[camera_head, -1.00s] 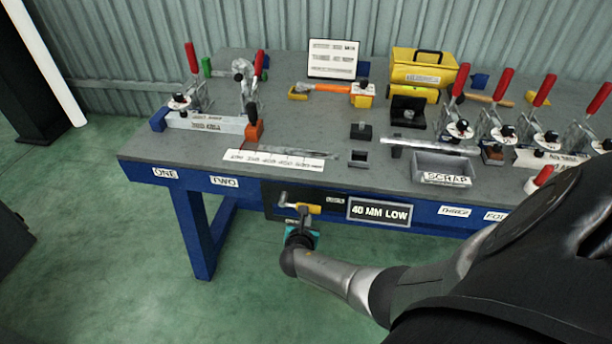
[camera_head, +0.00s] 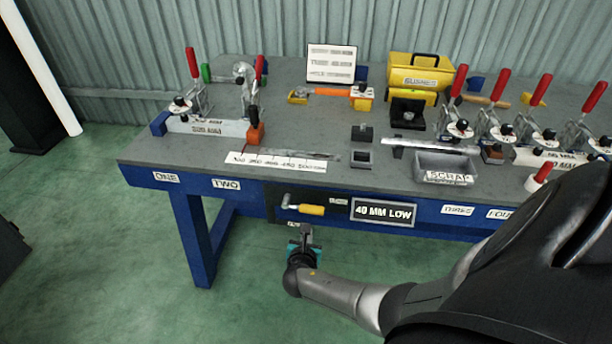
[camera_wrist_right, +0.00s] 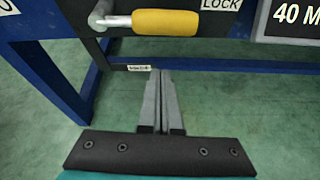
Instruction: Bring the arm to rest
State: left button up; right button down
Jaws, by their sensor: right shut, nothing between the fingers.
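My right arm comes in from the lower right in the head view. Its gripper (camera_head: 306,232) hangs in front of the bench's front edge, below the crank handle with the yellow grip (camera_head: 312,210). In the right wrist view the two fingers of the gripper (camera_wrist_right: 160,76) lie together, shut and empty, pointing towards the bench. The yellow grip (camera_wrist_right: 166,22) is beyond and above the fingertips there, apart from them. My left gripper is in neither view.
The blue-framed bench (camera_head: 195,240) carries red-handled clamps, a scrap tray (camera_head: 446,168), a yellow toolbox (camera_head: 415,72) and a ruler strip (camera_head: 276,161). The green floor (camera_head: 110,270) at left is clear.

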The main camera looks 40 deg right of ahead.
jog(key=p+v, duration=0.2)
jog(key=v, duration=0.5)
jog(key=shift+p, duration=0.4)
